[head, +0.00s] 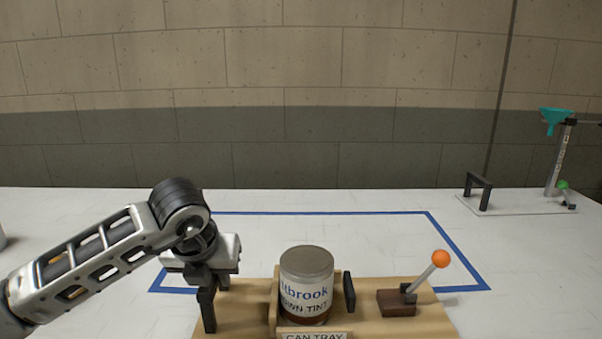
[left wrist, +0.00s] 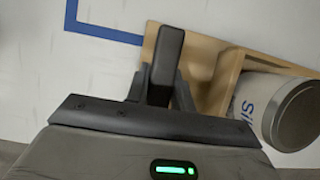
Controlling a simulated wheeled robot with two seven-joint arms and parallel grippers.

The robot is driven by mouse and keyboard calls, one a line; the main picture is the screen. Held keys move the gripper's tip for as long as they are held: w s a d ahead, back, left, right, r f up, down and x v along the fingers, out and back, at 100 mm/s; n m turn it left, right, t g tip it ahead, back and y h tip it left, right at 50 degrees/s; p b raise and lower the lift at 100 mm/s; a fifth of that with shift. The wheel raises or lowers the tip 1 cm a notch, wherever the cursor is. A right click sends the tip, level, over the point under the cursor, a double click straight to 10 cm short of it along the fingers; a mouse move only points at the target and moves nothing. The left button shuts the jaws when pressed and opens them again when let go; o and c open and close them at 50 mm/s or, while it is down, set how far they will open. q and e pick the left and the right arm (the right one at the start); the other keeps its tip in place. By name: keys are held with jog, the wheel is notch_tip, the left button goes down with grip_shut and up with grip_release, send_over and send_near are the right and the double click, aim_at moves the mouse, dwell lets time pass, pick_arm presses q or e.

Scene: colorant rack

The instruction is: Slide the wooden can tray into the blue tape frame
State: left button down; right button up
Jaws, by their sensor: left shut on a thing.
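The wooden can tray (head: 240,306) lies on the table at the bottom of the head view, its front cut off by the picture edge. The tray's far part overlaps the inside of the blue tape frame (head: 320,213), while its near part lies outside. A labelled can (head: 306,285) stands upright in the tray. My left gripper (head: 207,285) points down and is shut on the tray's black left handle (head: 208,312); the handle (left wrist: 166,62) also shows between the fingers in the left wrist view. My right gripper is not in view.
A lever with an orange ball (head: 440,258) on a brown block stands on the tray's right side. A stand with a teal funnel (head: 556,117) and a black bracket (head: 479,190) are at the far right. The inside of the tape frame beyond the tray is clear.

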pick_arm(q)
jog(key=shift+w+b, duration=0.5)
jog(key=shift+w, duration=2)
jog(key=shift+w+a, duration=0.1)
jog(key=shift+w, duration=1.3)
jog(key=shift+w, duration=3.85)
